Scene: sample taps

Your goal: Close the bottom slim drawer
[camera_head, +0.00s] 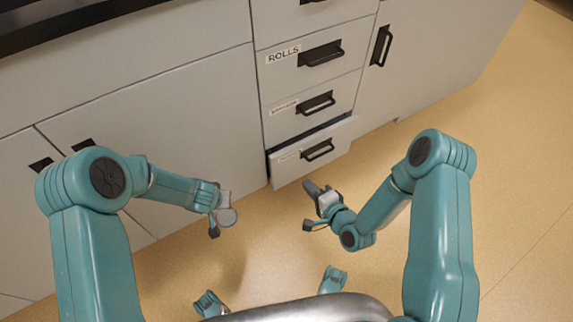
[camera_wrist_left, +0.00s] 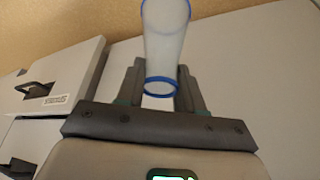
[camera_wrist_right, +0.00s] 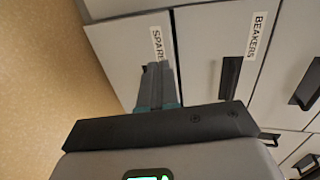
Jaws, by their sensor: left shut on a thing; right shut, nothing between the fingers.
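The bottom slim drawer (camera_head: 290,170) stands partly open, its front sticking out from the cabinet with a dark gap above it. My right gripper (camera_head: 312,188) is shut and empty, low in front of this drawer. In the right wrist view its fingers (camera_wrist_right: 157,85) overlap the drawer front (camera_wrist_right: 130,40), whose label starts "SPARE"; whether they touch it I cannot tell. My left gripper (camera_head: 222,205) is shut on a clear cup with a blue rim (camera_wrist_left: 166,40), left of the drawer. The open drawer also shows in the left wrist view (camera_wrist_left: 80,75).
Above are closed drawers, one labelled BEAKERS (camera_wrist_right: 205,60) and one labelled ROLLS (camera_head: 275,75). A wide cabinet door (camera_head: 170,130) is at left and another with a black handle (camera_head: 420,50) at right. The tan floor (camera_head: 500,180) is clear at right.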

